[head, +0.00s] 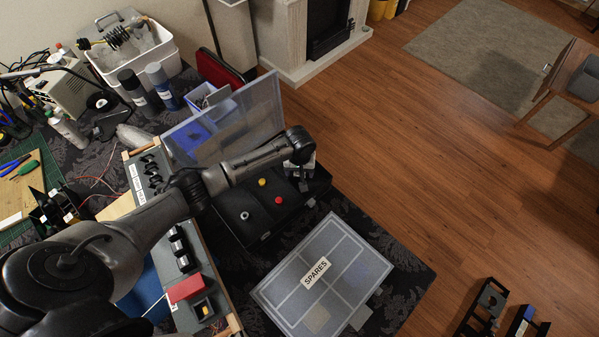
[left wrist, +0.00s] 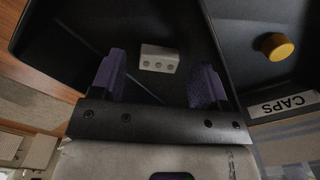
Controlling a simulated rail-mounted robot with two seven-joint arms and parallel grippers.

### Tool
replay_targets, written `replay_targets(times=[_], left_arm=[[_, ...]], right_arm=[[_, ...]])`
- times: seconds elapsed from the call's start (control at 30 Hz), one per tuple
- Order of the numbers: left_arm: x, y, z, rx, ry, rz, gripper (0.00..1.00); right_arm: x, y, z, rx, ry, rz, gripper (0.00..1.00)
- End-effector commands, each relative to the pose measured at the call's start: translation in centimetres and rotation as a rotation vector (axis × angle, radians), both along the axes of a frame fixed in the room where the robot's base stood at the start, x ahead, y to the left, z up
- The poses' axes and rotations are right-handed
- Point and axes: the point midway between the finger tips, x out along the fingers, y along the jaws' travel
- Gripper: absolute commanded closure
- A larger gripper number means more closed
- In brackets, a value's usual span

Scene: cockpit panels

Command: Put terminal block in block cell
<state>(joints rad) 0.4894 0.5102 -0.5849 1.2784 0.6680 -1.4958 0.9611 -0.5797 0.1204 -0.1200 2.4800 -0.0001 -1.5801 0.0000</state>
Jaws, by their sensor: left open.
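The terminal block is a small pale block (left wrist: 160,58) with a row of three holes. In the left wrist view it lies on the dark floor of a compartment (left wrist: 185,30). My left gripper (left wrist: 160,66) is open, its purple-padded fingers on either side of the block in the picture, with gaps on both sides. In the head view my left gripper (head: 301,168) is over the far right part of the black case (head: 232,228) and hides that compartment. My right gripper (head: 506,308) shows at the bottom right, fingers apart and empty, over the wooden floor.
A yellow cap (left wrist: 277,46) sits in the neighbouring compartment, by a CAPS label (left wrist: 284,106). The case's translucent lid (head: 225,120) stands open behind it. A SPARES box (head: 350,245) lies in front, its clear lid shut. Switch panels (head: 196,258) run along the left.

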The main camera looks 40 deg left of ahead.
Motion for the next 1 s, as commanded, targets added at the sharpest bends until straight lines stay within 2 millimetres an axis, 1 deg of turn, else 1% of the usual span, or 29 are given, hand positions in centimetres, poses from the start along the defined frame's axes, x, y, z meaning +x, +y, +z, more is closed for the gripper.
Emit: replay_targets(times=[0.03,0.2,0.4,0.5,0.7,1.0], left_arm=[[0.0,0.0,1.3,0.000,-0.003,-0.001,0.31],[0.0,0.0,4.6,0.000,-0.003,-0.001,0.31],[0.0,0.0,7.7,0.000,-0.003,-0.001,0.31],[0.1,-0.1,8.8,-0.001,-0.002,0.000,0.31],[0.0,0.0,10.0,-0.001,-0.001,0.001,0.31],[0.0,0.0,10.2,-0.001,-0.001,0.001,0.31]], right_arm=[[0.0,0.0,0.5,-0.001,0.000,0.001,0.51],[0.0,-0.1,1.0,-0.003,0.001,0.002,0.51],[0.0,-0.1,1.4,-0.003,0.001,0.002,0.51],[0.0,-0.1,1.6,-0.003,0.000,0.002,0.51],[0.0,-0.1,1.7,-0.002,0.000,0.002,0.51],[0.0,0.1,1.7,0.002,0.000,-0.001,0.51]])
